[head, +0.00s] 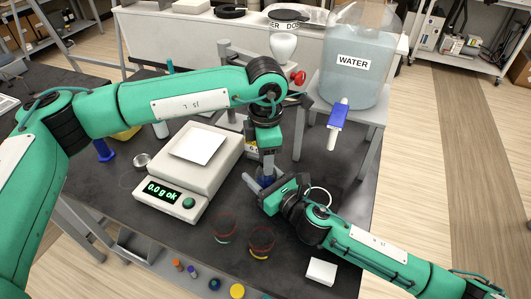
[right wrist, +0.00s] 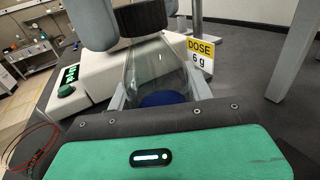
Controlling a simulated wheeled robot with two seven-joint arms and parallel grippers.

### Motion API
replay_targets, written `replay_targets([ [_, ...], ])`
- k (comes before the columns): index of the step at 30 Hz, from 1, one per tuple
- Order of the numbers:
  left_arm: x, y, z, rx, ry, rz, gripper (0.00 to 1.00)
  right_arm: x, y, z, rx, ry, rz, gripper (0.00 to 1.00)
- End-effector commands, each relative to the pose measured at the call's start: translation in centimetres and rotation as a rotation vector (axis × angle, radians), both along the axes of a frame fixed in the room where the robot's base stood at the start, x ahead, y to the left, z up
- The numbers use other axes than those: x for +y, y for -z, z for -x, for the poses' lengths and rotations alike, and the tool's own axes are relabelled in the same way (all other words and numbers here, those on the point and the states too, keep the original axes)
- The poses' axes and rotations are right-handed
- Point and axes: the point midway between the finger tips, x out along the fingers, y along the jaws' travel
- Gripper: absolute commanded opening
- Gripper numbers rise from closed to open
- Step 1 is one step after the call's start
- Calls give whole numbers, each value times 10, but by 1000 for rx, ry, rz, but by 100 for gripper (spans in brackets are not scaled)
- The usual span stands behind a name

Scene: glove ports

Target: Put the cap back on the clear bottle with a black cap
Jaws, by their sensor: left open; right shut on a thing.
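The clear bottle (right wrist: 150,62) stands upright in the right wrist view, with blue showing through its lower part. The black cap (right wrist: 143,17) sits at its mouth; I cannot tell whether it is screwed down. My right gripper (head: 266,190) is shut on the bottle's body. My left gripper (head: 267,170) points down from above, with its fingers open around the cap; a grey finger also shows in the right wrist view (right wrist: 92,22). In the head view the grippers hide most of the bottle and cap.
A scale (head: 186,172) reading 0.0 g stands to the left. A water tank (head: 357,75) with a blue tap (head: 338,114) is at the back right. A DOSE 6 g sign (right wrist: 200,54) stands behind the bottle.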

Motion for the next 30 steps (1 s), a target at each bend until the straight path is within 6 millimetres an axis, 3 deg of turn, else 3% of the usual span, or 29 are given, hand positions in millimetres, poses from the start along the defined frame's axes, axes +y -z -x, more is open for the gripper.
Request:
replay_targets([
  [7, 0, -17, -1, -2, 0, 1, 53, 0, 0, 0, 0, 0, 0, 0],
  [21, -1, -107, -1, -2, 0, 1, 53, 0, 0, 0, 0, 0, 0, 0],
  [30, 0, -120, 0, 1, 0, 0, 53, 0, 0, 0, 0, 0, 0, 0],
])
